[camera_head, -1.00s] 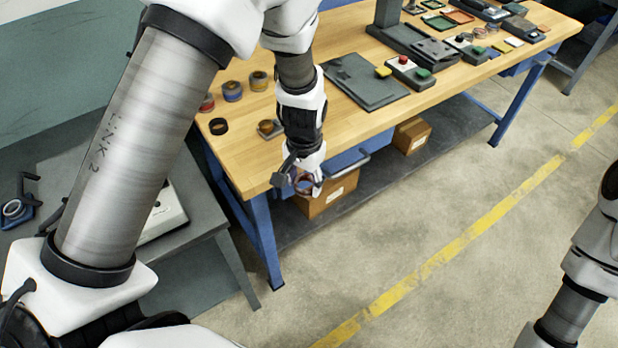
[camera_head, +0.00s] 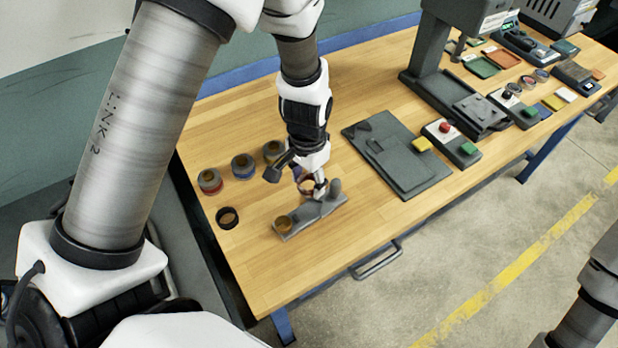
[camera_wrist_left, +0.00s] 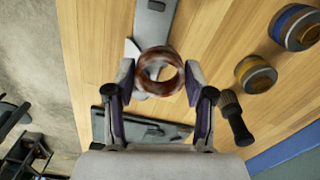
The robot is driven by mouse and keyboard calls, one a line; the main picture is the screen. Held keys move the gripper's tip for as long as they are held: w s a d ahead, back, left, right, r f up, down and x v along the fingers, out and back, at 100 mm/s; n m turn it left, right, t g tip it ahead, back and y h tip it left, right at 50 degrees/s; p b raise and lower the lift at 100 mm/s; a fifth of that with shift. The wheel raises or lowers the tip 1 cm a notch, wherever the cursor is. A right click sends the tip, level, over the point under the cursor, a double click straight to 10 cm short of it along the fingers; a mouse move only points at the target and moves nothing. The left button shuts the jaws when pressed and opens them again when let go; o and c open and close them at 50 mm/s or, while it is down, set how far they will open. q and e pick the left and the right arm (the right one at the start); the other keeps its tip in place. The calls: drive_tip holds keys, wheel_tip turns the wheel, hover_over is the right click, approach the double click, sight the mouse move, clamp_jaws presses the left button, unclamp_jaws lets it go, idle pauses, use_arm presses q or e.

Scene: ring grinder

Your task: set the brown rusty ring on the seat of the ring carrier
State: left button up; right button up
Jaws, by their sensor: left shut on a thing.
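The brown rusty ring (camera_wrist_left: 160,71) is between the fingertips of my left gripper (camera_wrist_left: 160,80) in the wrist view, its opening facing that camera. In the head view, my left gripper (camera_head: 312,188) is shut on the ring (camera_head: 305,187), above the grey ring carrier (camera_head: 310,212). The carrier is a flat bar on the wooden table with a brown cylindrical piece at its left end and a rounded grey post at its right. The wrist view shows part of the carrier (camera_wrist_left: 152,22) beyond the ring. I cannot tell whether the ring touches it. My right gripper is out of frame.
Several coloured rolls (camera_head: 243,166) stand left of the carrier, with a black ring (camera_head: 228,217) in front of them. A dark grey plate (camera_head: 405,160) lies to the right, then a button box (camera_head: 450,140) and a press (camera_head: 440,60). Bare wood surrounds the carrier.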

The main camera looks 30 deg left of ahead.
use_arm(q)
drive_tip(key=shift+s+d, duration=0.2)
drive_tip(key=shift+s, duration=0.15)
drive_tip(key=shift+s+d+f+b, duration=0.1)
drive_tip(key=shift+s+d+b, duration=0.25)
drive_tip(key=shift+s, duration=0.2)
drive_tip(key=shift+s+d+f+b, duration=0.1)
drive_tip(key=shift+s+d+b, duration=0.1)
drive_tip(key=shift+s+b, duration=0.3)
drive_tip(key=b, duration=0.3)
hover_over(307, 212)
drive_tip(key=f, duration=0.4)
drive_tip(key=shift+w+a+f, duration=0.1)
drive_tip(key=shift+w, duration=0.1)
drive_tip(key=shift+s+d+f+b, duration=0.25)
drive_tip(key=shift+s+f+b, duration=0.15)
drive_tip(key=shift+f+b, duration=0.3)
drive_tip(key=shift+w+a+f, duration=0.1)
drive_tip(key=shift+w+f, duration=0.1)
drive_tip(key=shift+f, duration=0.2)
drive_tip(key=o, duration=1.3)
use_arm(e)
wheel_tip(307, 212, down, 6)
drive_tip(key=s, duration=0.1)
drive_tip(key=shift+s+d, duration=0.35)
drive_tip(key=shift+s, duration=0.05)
use_arm(q)
drive_tip(key=shift+r, duration=0.15)
